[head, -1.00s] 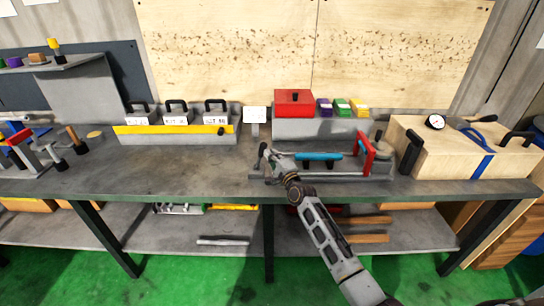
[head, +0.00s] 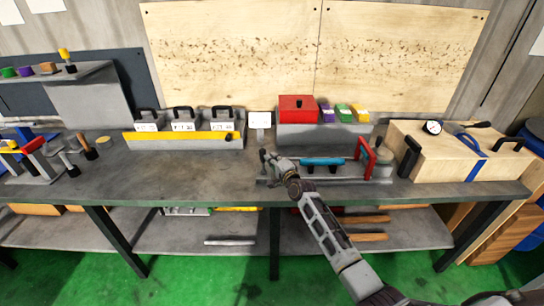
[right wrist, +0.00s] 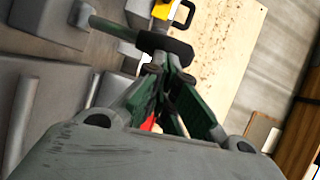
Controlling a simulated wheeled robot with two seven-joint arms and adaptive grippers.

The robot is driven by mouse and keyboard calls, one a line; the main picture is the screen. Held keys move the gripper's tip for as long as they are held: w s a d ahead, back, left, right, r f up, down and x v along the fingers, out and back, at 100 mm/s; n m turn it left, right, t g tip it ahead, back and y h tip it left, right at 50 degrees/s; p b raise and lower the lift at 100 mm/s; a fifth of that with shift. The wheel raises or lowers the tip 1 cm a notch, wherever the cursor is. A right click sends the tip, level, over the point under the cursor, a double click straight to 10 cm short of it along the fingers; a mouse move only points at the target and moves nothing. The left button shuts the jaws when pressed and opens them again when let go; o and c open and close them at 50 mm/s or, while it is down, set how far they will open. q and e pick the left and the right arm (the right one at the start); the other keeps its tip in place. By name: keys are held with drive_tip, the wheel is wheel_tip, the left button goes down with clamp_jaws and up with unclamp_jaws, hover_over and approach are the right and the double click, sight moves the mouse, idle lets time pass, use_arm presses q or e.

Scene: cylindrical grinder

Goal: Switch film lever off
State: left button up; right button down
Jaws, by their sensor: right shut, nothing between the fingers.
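The cylindrical grinder (head: 325,180) is a long grey base on the bench, with a blue cylinder (head: 322,161) and a red upright bracket (head: 366,158). My right gripper (head: 270,160) is at its left end, and my forearm hides part of the base. In the right wrist view the fingers of my right gripper (right wrist: 163,62) are closed together with nothing between them. A grey rod with a dark thick end (right wrist: 162,43) crosses close to the fingertips; I cannot tell if they touch. It may be the film lever, but no label shows. My left gripper is out of view.
A red box (head: 297,108) and several coloured blocks stand on a grey riser behind the grinder. A wooden case (head: 480,160) is to the right. A yellow-edged rack (head: 180,137) is behind left. The bench top (head: 170,178) is clear left of the grinder.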

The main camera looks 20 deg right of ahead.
sight(262, 155)
drive_tip(key=shift+w+a+r+n+g+h+p, duration=0.15)
drive_tip(key=shift+a+n+p, duration=0.35)
drive_tip(key=shift+p, duration=0.45)
drive_tip(key=shift+w+a+r+n+g+h+p, duration=0.1)
drive_tip(key=shift+w+a+n+g+p, duration=0.15)
drive_tip(key=shift+a+p, duration=0.55)
drive_tip(key=shift+w+a+r+n+g+h+p, duration=0.15)
drive_tip(key=shift+a+n+p, duration=0.25)
drive_tip(key=shift+p, duration=0.7)
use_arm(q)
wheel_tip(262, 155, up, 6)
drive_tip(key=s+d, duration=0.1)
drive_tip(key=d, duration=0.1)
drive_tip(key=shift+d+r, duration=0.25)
use_arm(e)
drive_tip(key=shift+a, duration=0.2)
use_arm(q)
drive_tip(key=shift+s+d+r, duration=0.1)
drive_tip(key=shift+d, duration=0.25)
drive_tip(key=shift+p, duration=0.3)
